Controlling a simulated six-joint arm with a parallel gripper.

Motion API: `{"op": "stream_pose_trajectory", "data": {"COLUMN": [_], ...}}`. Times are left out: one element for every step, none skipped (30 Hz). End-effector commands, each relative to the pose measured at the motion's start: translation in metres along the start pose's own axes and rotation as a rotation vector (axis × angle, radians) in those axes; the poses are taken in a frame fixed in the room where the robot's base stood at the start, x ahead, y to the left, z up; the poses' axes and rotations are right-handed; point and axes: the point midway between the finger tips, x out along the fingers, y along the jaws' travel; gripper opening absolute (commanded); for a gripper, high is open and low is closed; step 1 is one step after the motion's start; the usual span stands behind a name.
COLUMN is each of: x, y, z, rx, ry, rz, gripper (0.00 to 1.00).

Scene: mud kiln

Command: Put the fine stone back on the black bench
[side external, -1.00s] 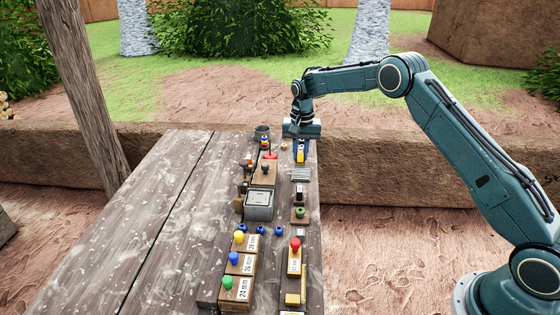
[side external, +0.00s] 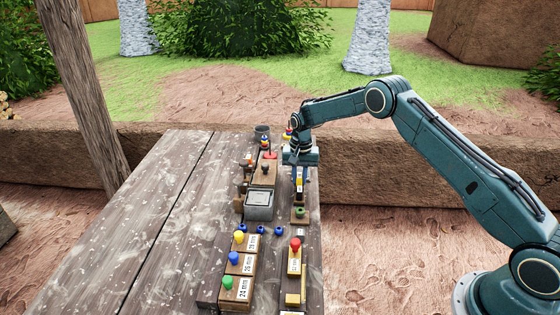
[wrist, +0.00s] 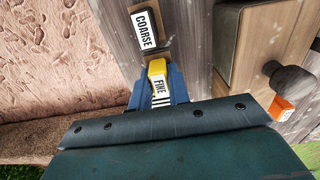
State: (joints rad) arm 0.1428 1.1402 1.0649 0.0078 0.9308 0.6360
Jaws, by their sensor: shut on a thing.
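The fine stone is a yellow block with a white FINE label (wrist: 158,68). In the wrist view it sits between the blue fingers of my gripper (wrist: 158,90), which is shut on it. In the side view the gripper (side external: 299,180) is low over the right strip of the table, and a bit of the yellow stone (side external: 299,183) shows between the fingers. I cannot tell whether the stone touches anything below. A dark and white striped patch shows between the fingers under the label. I cannot make out the black bench for certain; the gripper covers that spot.
A dark block labelled COARSE (wrist: 146,30) stands in a wooden holder just ahead of the fingers. A green knob (side external: 300,211) and a red knob (side external: 295,243) are nearer on that strip. A grey box (side external: 259,205) stands to the left. The table's left part is bare.

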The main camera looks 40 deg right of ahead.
Motion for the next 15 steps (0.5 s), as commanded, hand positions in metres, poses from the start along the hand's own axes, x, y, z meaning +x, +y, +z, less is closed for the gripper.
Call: {"op": "stream_pose_trajectory", "data": {"x": [0.0048, 0.0068, 0.0089, 0.0099, 0.0104, 0.0106, 0.0105, 0.0103, 0.0102, 0.0102, 0.0102, 0.0102, 0.0105, 0.0110, 0.0119], "y": [0.0000, 0.0000, -0.0001, -0.0001, -0.0001, -0.0002, -0.0002, -0.0002, -0.0002, -0.0002, -0.0002, -0.0002, -0.0002, -0.0002, -0.0002], "z": [0.0000, 0.0000, 0.0000, 0.0000, 0.0000, -0.0001, -0.0002, -0.0002, -0.0002, -0.0002, -0.0002, -0.0002, -0.0001, -0.0001, -0.0001], "rx": [0.000, 0.000, 0.000, 0.000, 0.000, 0.000, 0.000, 0.000, 0.000, 0.000, 0.000, 0.000, 0.000, 0.000, 0.000], "ry": [0.000, 0.000, 0.000, 0.000, 0.001, 0.001, 0.001, 0.001, 0.001, 0.001, 0.001, 0.001, 0.001, 0.001, 0.001], "rz": [0.000, 0.000, 0.000, 0.000, -0.001, -0.001, -0.001, -0.001, -0.001, -0.001, -0.001, -0.001, -0.001, -0.001, -0.001], "gripper": [0.00, 0.00, 0.00, 0.00, 0.00, 0.00, 0.00, 0.00, 0.00, 0.00, 0.00, 0.00, 0.00, 0.00, 0.00]}}
